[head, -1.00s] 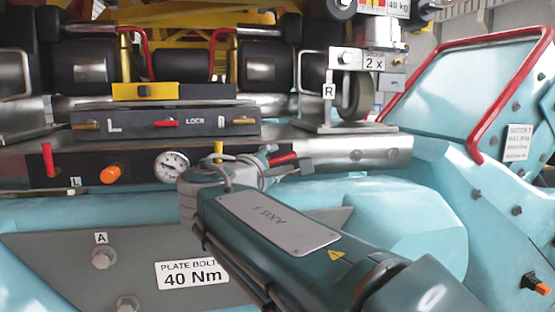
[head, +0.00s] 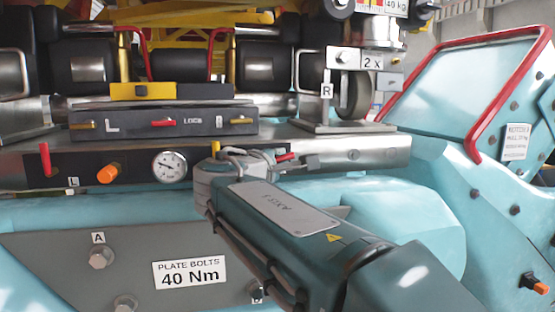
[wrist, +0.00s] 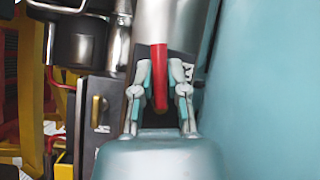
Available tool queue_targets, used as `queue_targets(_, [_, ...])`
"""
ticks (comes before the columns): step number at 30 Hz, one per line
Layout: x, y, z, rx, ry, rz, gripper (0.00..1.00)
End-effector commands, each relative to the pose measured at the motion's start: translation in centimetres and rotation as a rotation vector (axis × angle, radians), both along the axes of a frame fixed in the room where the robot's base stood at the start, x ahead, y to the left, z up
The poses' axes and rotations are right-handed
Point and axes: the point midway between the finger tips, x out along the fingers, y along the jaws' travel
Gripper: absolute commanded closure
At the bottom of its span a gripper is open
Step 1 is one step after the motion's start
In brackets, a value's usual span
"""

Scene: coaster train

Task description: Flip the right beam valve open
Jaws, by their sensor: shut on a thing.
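The right beam valve's red lever (head: 287,157) shows as a short red stub pointing right, just past my gripper (head: 266,160) in the head view. In the wrist view, the red lever (wrist: 159,58) runs between the two fingers of my gripper (wrist: 160,80), which is shut on it. The valve's base is hidden behind the gripper and wrist. A partly covered white letter shows on the dark panel beside the fingers. The left valve's red lever (head: 45,159) stands upright at the far left of the beam, above the label L (head: 73,182).
A gauge (head: 169,167) and an orange knob (head: 109,173) sit on the beam left of my gripper. The lock box (head: 165,122) and a wheel bracket marked R (head: 327,90) stand above. Turquoise bodywork (head: 400,215) lies below and right, with a red rail (head: 395,85).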

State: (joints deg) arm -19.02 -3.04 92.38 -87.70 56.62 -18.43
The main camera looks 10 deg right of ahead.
Motion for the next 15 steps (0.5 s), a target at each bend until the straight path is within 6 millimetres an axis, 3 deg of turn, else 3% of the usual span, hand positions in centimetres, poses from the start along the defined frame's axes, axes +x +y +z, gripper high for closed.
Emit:
queue_targets(8, [-0.12,-0.76,-0.48,0.197,-0.002,-0.014,1.0])
queue_targets(15, [-0.12,-0.8,-0.72,0.237,0.0,-0.015,1.0])
